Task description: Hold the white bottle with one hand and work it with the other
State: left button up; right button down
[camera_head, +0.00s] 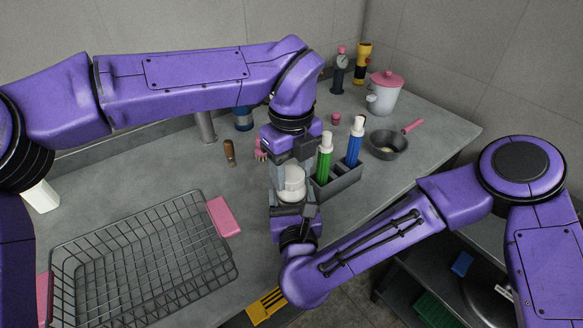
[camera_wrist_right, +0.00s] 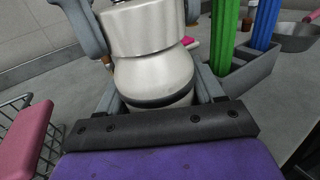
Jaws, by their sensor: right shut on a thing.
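The white bottle (camera_head: 291,185) stands upright between my two grippers, with a wide upper part and a rounded body (camera_wrist_right: 155,75). My right gripper (camera_head: 292,212) comes from the front and is shut on its lower body; its fingers flank the bottle in the wrist view (camera_wrist_right: 158,98). My left gripper (camera_head: 292,170) reaches down from above, with one finger on each side of the bottle's upper part. The left fingertips are very close to the bottle, and I cannot tell whether they touch it. The bottle's base is hidden.
A grey caddy (camera_head: 338,186) with a green bottle (camera_head: 324,160) and a blue bottle (camera_head: 354,145) stands close on the right. A wire basket (camera_head: 150,250) with pink handles lies left. A saucepan (camera_head: 388,144) and a pink-lidded pot (camera_head: 384,97) stand behind. The left middle counter is mostly clear.

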pick_arm(q)
jog(key=m, duration=0.3)
jog(key=shift+m, duration=0.3)
jog(key=m, duration=1.1)
jog(key=shift+m, duration=0.4)
jog(key=m, duration=0.6)
jog(key=shift+m, duration=0.4)
jog(key=o, duration=1.2)
notch_tip(320, 180, up, 12)
